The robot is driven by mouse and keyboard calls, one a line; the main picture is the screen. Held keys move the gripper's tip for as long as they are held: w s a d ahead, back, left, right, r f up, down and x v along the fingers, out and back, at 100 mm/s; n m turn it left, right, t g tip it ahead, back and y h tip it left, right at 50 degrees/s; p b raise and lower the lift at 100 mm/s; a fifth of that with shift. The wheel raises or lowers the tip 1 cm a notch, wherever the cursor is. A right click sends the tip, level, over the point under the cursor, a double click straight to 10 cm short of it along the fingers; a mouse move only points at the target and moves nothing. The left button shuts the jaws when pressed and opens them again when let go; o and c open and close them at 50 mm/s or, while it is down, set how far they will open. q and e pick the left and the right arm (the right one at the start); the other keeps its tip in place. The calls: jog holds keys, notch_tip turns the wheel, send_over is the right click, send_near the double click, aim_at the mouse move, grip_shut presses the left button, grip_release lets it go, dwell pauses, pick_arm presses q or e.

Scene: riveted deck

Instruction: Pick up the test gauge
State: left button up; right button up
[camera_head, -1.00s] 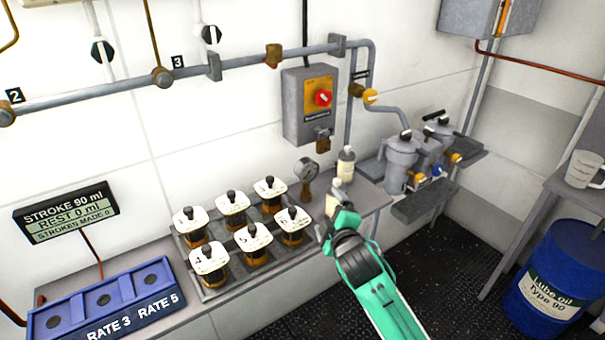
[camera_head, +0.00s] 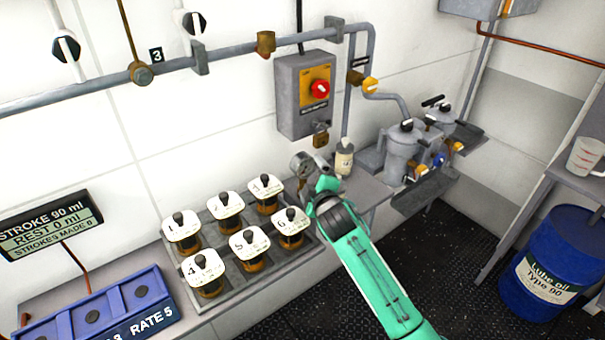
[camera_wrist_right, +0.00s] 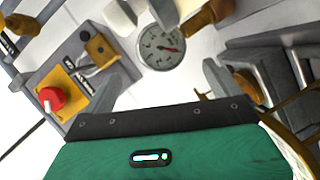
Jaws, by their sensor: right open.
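The test gauge (camera_head: 302,163) is a small round dial on a brass stem, standing on the bench to the right of the numbered jars. In the right wrist view its white dial (camera_wrist_right: 162,46) with a red needle faces the camera, ahead of and between the two finger tips. My right gripper (camera_head: 313,178) is at the gauge in the head view and hides part of its lower side. In the right wrist view the fingers (camera_wrist_right: 165,82) stand apart with nothing held between them. I cannot tell whether a finger touches the gauge. My left gripper is not in view.
Several numbered jars (camera_head: 226,203) stand in a rack left of the gauge. A small bottle (camera_head: 344,158) stands close on its right. A grey switch box (camera_head: 304,96) with a red knob and padlock hangs behind. Filter housings (camera_head: 403,150) are further right.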

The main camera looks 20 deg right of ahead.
aim_at(304, 169)
jog(key=shift+w+f, duration=0.1)
jog(key=shift+w, duration=0.55)
jog(key=shift+w+f, duration=0.1)
jog(key=shift+w, duration=0.5)
jog(key=w, duration=0.1)
jog(key=w+f+p, duration=0.1)
jog(key=w, duration=0.1)
jog(key=shift+w, duration=0.3)
jog(key=shift+w+f+p, duration=0.15)
jog(key=shift+w+p, duration=0.15)
jog(key=shift+w, duration=0.3)
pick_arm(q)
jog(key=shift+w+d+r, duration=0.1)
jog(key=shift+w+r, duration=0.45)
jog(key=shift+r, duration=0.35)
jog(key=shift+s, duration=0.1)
pick_arm(e)
jog(key=c, duration=1.2)
